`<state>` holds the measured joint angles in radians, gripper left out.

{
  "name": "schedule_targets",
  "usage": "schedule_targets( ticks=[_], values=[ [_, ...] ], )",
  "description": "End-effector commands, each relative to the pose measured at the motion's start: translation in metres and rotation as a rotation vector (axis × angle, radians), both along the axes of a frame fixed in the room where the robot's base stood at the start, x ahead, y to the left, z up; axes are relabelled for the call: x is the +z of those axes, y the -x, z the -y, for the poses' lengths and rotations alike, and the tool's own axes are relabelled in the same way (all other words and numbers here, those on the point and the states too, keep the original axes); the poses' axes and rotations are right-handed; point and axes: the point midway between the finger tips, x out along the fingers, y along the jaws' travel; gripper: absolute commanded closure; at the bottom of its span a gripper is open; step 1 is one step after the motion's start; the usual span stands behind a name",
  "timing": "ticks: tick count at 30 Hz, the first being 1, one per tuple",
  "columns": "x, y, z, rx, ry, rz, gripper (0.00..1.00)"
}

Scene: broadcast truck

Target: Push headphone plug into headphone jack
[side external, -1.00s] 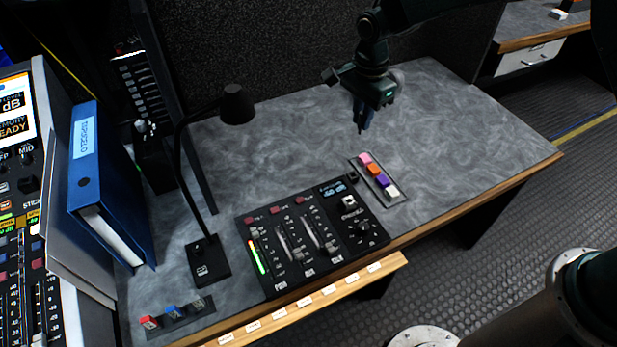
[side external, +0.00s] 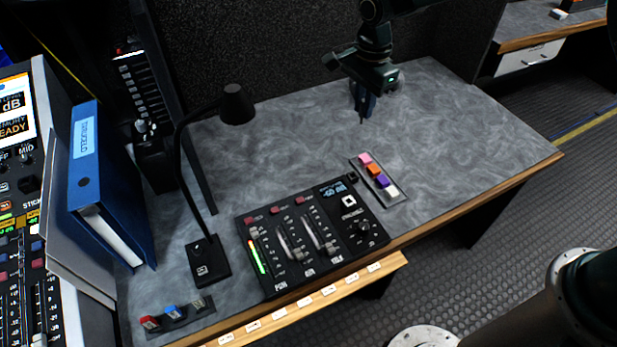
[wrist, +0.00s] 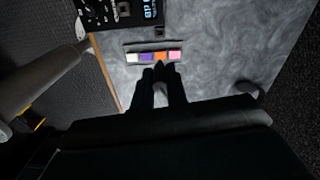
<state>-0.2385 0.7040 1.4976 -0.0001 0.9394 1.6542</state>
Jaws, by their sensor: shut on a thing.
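My gripper (side external: 362,106) hangs above the grey desktop, behind the button strip in the side external view. It points down and is shut on a small dark piece, which I take to be the headphone plug (side external: 361,121). In the wrist view the fingers (wrist: 161,82) reach toward the button strip, with a dark pointed tip (wrist: 160,68) between them. A small black block with a square recess (side external: 352,179), possibly the headphone jack, sits by the mixer's back right corner. It also shows in the wrist view (wrist: 159,31). The plug is clear of it, up in the air.
The mixer panel (side external: 291,263) lies at the desk's front edge. The strip of coloured buttons (side external: 394,203) is beside it. A gooseneck lamp or microphone (side external: 208,262) and a blue binder (side external: 90,190) stand left. The desktop right of the button strip is clear.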

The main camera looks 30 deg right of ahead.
Motion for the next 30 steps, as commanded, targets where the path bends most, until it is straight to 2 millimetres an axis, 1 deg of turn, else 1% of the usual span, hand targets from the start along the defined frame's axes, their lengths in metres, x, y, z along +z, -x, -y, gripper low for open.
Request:
schedule_targets(
  ticks=[5,8,15,18,23,30],
  values=[
    [-0.012,0.009,-0.01,0.002,0.0,-0.003,1.0],
    [-0.024,0.019,-0.02,0.004,0.002,-0.005,1.0],
    [-0.061,0.055,-0.048,0.005,0.002,-0.006,1.0],
    [-0.072,0.067,-0.056,0.004,0.002,-0.004,1.0],
    [-0.081,0.079,-0.062,0.002,0.001,-0.002,1.0],
    [-0.082,0.08,-0.063,0.001,0.0,-0.001,1.0]
  ],
)
